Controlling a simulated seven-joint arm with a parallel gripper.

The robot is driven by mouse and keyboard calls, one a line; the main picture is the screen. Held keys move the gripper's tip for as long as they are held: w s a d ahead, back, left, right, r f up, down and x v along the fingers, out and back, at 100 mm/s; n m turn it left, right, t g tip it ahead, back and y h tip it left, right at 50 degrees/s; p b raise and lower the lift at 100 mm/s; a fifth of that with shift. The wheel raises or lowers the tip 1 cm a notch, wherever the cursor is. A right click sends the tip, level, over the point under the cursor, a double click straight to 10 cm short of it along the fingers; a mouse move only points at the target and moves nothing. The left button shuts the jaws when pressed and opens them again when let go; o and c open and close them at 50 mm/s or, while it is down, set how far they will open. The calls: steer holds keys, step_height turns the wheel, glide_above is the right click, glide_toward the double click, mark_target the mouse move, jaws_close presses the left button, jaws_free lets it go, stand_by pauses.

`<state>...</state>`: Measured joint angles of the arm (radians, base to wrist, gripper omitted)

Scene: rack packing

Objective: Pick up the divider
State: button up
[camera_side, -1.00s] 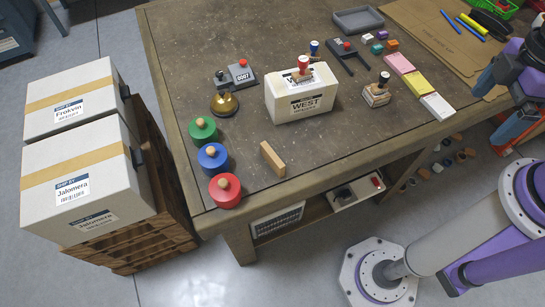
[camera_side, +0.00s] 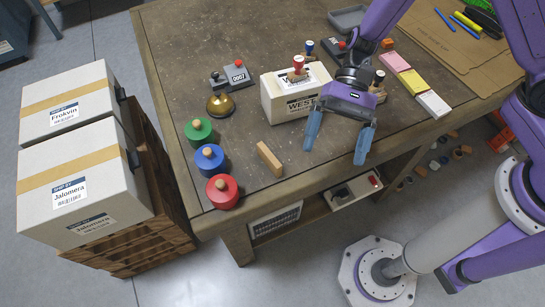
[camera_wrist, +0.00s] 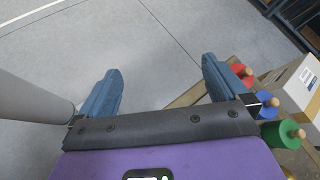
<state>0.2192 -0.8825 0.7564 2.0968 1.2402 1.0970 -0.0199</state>
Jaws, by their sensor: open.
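No object is clearly marked as a divider. A small light-wood block (camera_side: 269,158) lies near the table's front edge in the side view, right of the round knobbed pieces; it may be the divider. My gripper (camera_side: 337,151) is open and empty, fingers pointing down, near the front edge to the right of the block and apart from it. In the wrist view my gripper (camera_wrist: 160,66) has its blue fingers wide apart with only floor and a bit of table edge between them. I cannot make out the block there.
Green (camera_side: 198,130), blue (camera_side: 210,158) and red (camera_side: 222,191) knobbed discs stand left of the block. A white WEST box (camera_side: 283,98) with stamps on top stands behind it. A brass bell (camera_side: 221,105) and grey stamp device (camera_side: 231,78) are further back. Cartons (camera_side: 75,190) stand at left.

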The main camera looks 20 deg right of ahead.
steer(key=w+a+f+m+t+y, duration=0.3)
steer(key=w+a+f+m+y, duration=0.1)
steer(key=w+f+m, duration=0.3)
steer(key=m+t+y, duration=0.1)
steer(key=m+t, duration=0.2)
steer(key=m, duration=0.1)
glide_toward(263, 168)
steer(key=shift+s+a+r, duration=0.15)
steer(key=shift+a+r, duration=0.2)
steer(key=shift+a, duration=0.25)
steer(key=shift+s+a+r, duration=0.1)
steer(key=shift+a+r, duration=0.25)
steer(key=shift+a, duration=0.3)
steer(key=shift+y, duration=0.3)
steer(key=shift+x, duration=3.6)
steer(key=shift+s+d+f, duration=0.1)
steer(key=shift+s+f, duration=0.05)
steer(key=c, duration=0.7)
